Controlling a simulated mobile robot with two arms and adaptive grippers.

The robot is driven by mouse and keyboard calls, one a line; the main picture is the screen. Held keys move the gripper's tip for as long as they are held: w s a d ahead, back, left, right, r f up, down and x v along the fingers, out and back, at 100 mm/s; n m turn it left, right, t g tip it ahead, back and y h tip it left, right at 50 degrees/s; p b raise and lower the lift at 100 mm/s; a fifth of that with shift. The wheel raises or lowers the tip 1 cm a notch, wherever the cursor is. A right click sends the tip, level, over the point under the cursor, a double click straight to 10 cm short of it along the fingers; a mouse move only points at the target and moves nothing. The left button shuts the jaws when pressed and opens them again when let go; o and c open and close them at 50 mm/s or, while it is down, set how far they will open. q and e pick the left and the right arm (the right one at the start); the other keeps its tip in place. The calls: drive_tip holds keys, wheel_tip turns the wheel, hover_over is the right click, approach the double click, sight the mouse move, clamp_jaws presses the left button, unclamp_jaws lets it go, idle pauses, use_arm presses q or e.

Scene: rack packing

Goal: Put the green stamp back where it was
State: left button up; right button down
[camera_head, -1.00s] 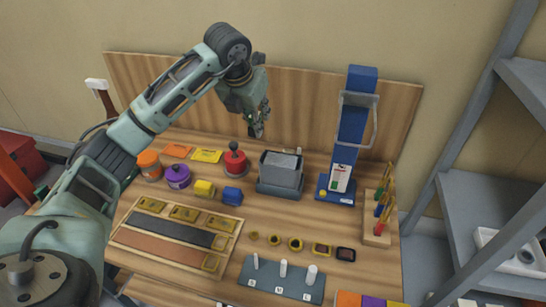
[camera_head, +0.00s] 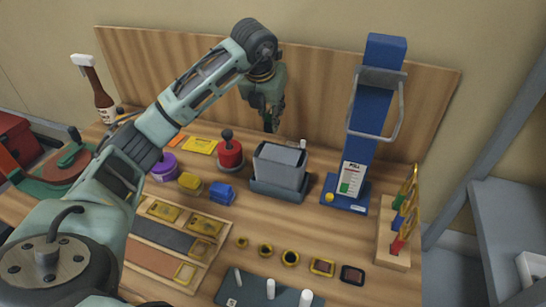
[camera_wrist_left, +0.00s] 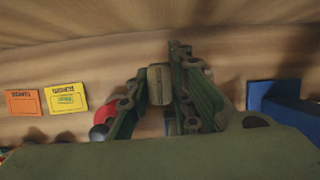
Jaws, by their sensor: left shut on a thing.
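My left gripper (camera_head: 269,120) hangs at the back of the bench, near the wooden back board, behind the red stamp-like knob and the grey box. In the left wrist view its fingers (camera_wrist_left: 160,95) are closed around a small brownish block (camera_wrist_left: 160,84). The block's colour is dull in shadow, so I cannot tell for sure that it is the green stamp. A rack (camera_head: 393,248) at the right holds several gold-handled pieces with red, blue and green parts. My right gripper is not in view.
A red knob (camera_head: 230,153), grey box (camera_head: 279,166) and tall blue press (camera_head: 374,90) stand near the gripper. Yellow (camera_head: 190,182) and blue (camera_head: 221,193) blocks sit in front. Orange (camera_wrist_left: 23,103) and yellow (camera_wrist_left: 67,98) cards lie left in the wrist view.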

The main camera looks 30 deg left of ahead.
sight(270, 131)
use_arm(q)
wheel_tip(270, 131, down, 5)
drive_tip(key=shift+s+f+p, duration=0.15)
drive_tip(key=shift+f+p, duration=0.05)
drive_tip(key=shift+p, duration=0.35)
wheel_tip(270, 131, down, 4)
drive_tip(key=shift+f+p, duration=0.1)
drive_tip(key=shift+p, duration=0.3)
drive_tip(key=shift+f, duration=0.1)
drive_tip(key=o, duration=0.9)
